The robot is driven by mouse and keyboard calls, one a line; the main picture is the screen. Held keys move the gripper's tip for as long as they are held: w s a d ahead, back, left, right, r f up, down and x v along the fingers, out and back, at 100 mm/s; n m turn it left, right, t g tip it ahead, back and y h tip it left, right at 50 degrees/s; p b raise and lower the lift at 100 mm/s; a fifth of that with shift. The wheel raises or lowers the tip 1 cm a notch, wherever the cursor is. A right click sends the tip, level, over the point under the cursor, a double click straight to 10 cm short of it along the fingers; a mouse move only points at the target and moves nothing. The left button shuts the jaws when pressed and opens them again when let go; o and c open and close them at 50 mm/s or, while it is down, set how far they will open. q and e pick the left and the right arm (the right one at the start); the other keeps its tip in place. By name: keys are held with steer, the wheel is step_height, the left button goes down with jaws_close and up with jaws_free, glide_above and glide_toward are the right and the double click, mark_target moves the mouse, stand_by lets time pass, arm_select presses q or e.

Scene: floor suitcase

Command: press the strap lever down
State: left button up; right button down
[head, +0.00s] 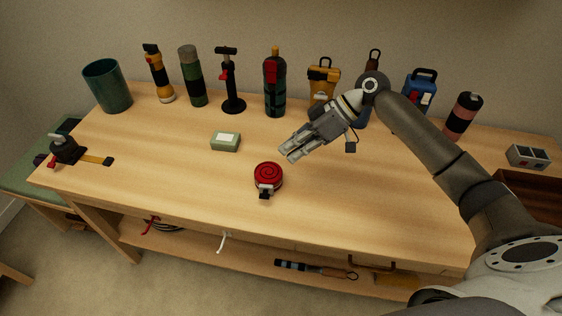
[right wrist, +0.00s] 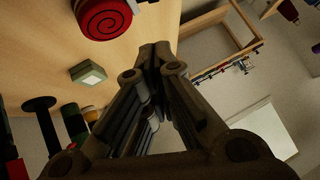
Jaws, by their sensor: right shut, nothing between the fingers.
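The red coiled strap (head: 268,176) lies on the workbench near its front edge, with a small dark buckle or lever piece (head: 265,193) on its front side. The coil also shows at the top of the right wrist view (right wrist: 103,17), where the buckle is only partly visible at its edge. My right gripper (head: 286,154) is shut and empty above the bench, behind and slightly right of the coil, apart from it. Its closed fingers (right wrist: 155,58) also show in the right wrist view. I cannot tell the lever's exact angle. My left gripper is out of view.
A green box (head: 225,142) sits left of the gripper on the wooden workbench (head: 170,180). Several flashlights, bottles and a pump stand along the back, with a teal cup (head: 107,86) at back left. A grey tray (head: 527,156) is at right. The bench around the coil is clear.

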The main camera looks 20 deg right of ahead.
mark_target(267, 193)
steer(key=p+x, duration=0.1)
steer(key=x, duration=0.7)
steer(key=shift+a+f+p, duration=0.15)
steer(key=shift+a+p, duration=0.2)
steer(key=shift+a, duration=0.05)
steer(key=f, duration=0.2)
steer(key=shift+s+a+f+p, duration=0.2)
steer(key=shift+s+f+p, duration=0.05)
steer(key=shift+s+p, duration=0.05)
steer(key=shift+s+f, duration=0.25)
steer(key=shift+f, duration=0.3)
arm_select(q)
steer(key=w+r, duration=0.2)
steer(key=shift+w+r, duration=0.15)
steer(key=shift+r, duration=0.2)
arm_select(e)
steer(key=shift+f, duration=0.2)
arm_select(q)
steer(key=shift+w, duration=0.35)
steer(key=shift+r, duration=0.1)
arm_select(e)
steer(key=shift+s+a, duration=0.1)
